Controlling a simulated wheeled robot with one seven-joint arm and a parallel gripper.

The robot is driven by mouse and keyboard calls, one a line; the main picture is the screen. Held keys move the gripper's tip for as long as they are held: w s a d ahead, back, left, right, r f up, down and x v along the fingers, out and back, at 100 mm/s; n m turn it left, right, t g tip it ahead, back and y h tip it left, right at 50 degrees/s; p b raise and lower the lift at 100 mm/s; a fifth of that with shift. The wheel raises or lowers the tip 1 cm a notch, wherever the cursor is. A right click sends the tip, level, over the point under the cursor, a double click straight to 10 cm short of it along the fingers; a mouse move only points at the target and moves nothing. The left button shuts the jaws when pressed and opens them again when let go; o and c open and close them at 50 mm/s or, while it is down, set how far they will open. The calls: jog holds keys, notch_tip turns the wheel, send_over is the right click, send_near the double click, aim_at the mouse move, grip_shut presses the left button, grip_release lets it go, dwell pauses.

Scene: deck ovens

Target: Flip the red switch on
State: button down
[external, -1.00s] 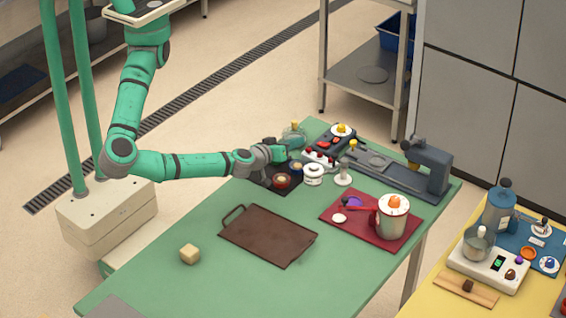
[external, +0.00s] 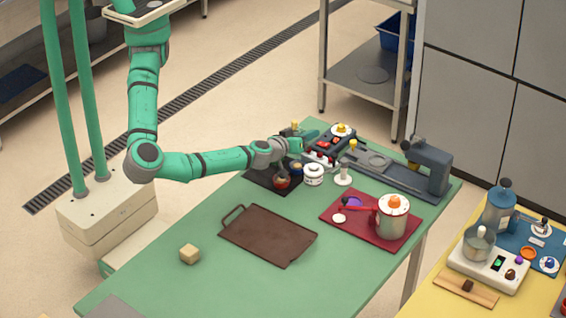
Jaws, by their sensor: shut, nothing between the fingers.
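A dark control box (external: 338,139) with a yellow-topped white knob (external: 341,129) stands near the far end of the green table. Small red parts (external: 324,144) show on its top; they are too small to tell which is the red switch or which way it is set. My gripper (external: 302,146) is shut and empty at the left edge of the box. I cannot tell whether it touches the box.
A dark mat (external: 262,179) with small pots lies under my wrist. A white canister (external: 313,175) and a white stand (external: 344,177) are close by. A grey press (external: 430,169) stands to the right. A brown tray (external: 267,236) lies nearer; the near table is mostly clear.

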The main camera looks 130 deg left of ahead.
aim_at(320, 143)
jog(key=x, duration=0.3)
jog(key=shift+a, duration=0.25)
jog(key=shift+w+d+f, duration=0.1)
jog(key=shift+w+f, duration=0.1)
jog(key=shift+f, duration=0.4)
jog(key=shift+w+f, duration=0.2)
jog(key=shift+f, duration=0.35)
jog(key=shift+w+f, duration=0.3)
jog(key=shift+f, duration=0.45)
